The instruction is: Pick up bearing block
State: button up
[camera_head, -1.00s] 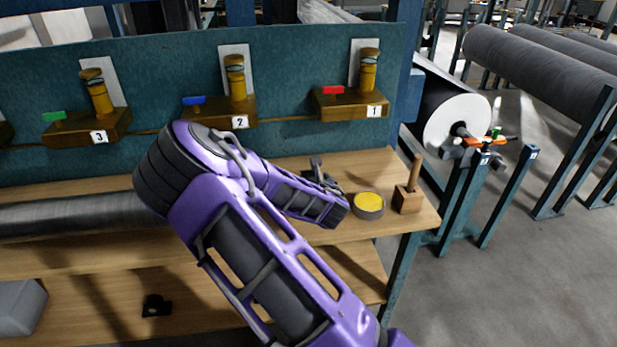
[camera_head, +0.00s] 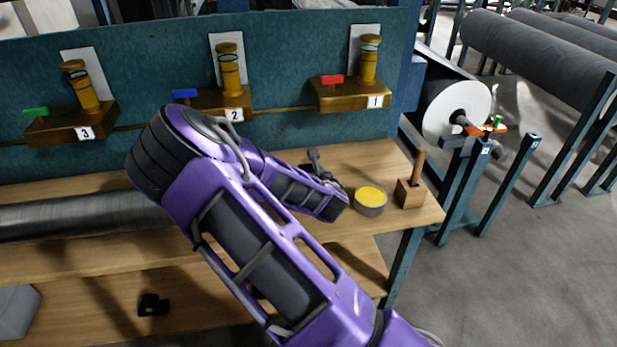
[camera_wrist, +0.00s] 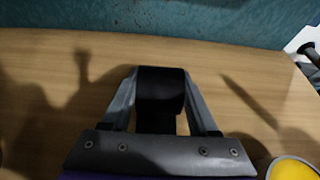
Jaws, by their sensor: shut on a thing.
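A black block (camera_wrist: 160,92), which I take to be the bearing block, sits between the two grey fingers of my gripper (camera_wrist: 161,78) in the wrist view. The fingers touch its sides, and it is over the wooden bench top (camera_wrist: 50,60). In the head view my purple arm reaches over the bench and hides most of the gripper. A small dark shape (camera_head: 314,160) shows just beyond the arm's end. Another small black block (camera_head: 153,304) lies on the lower shelf.
A round tin with yellow content (camera_head: 370,199) and a wooden block with an upright handle (camera_head: 410,190) stand right of my arm. A teal panel (camera_head: 290,60) with numbered brass oilers backs the bench. A grey roll (camera_head: 80,218) lies at left.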

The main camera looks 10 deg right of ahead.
grip_shut()
jog(key=shift+w+r, duration=0.1)
jog(key=shift+r, duration=0.05)
